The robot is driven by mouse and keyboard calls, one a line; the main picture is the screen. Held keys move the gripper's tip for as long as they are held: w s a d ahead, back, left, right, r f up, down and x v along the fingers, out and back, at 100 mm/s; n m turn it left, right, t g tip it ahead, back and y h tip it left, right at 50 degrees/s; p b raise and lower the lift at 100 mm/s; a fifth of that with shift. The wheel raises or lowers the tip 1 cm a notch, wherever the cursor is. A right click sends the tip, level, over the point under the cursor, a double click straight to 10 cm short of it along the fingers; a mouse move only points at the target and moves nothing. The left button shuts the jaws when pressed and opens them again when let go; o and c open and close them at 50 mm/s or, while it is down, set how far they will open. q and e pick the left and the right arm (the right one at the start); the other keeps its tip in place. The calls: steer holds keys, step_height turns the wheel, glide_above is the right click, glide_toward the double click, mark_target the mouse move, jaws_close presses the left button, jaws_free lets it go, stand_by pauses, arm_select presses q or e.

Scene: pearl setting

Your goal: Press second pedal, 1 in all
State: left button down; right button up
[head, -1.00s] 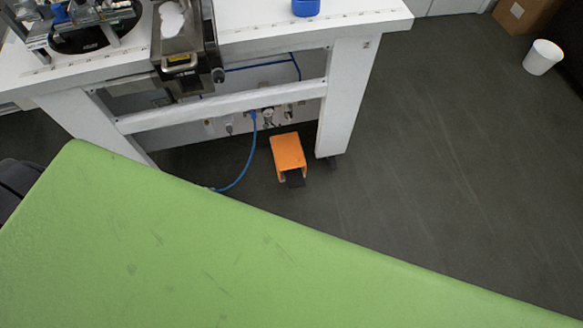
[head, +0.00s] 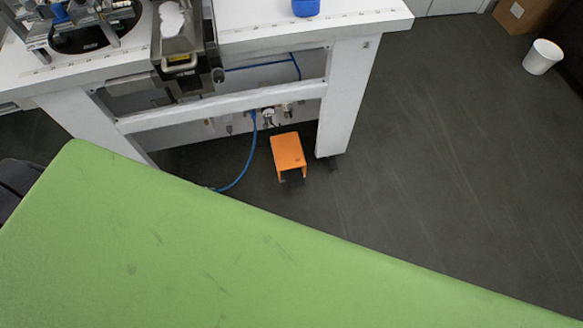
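One pedal shows: an orange foot pedal (head: 287,150) with a black tread at its front end, on the dark floor under the front of the white workbench. It sits just left of the bench's right leg. No second pedal is visible; the green surface may hide part of the floor. Neither of my grippers shows in the head view.
A large green surface (head: 180,250) fills the foreground. The white workbench (head: 260,45) carries a machine (head: 182,40) and a blue container (head: 305,7). A blue cable (head: 245,170) hangs left of the pedal. A white bin (head: 542,57) and a cardboard box (head: 525,14) stand at right.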

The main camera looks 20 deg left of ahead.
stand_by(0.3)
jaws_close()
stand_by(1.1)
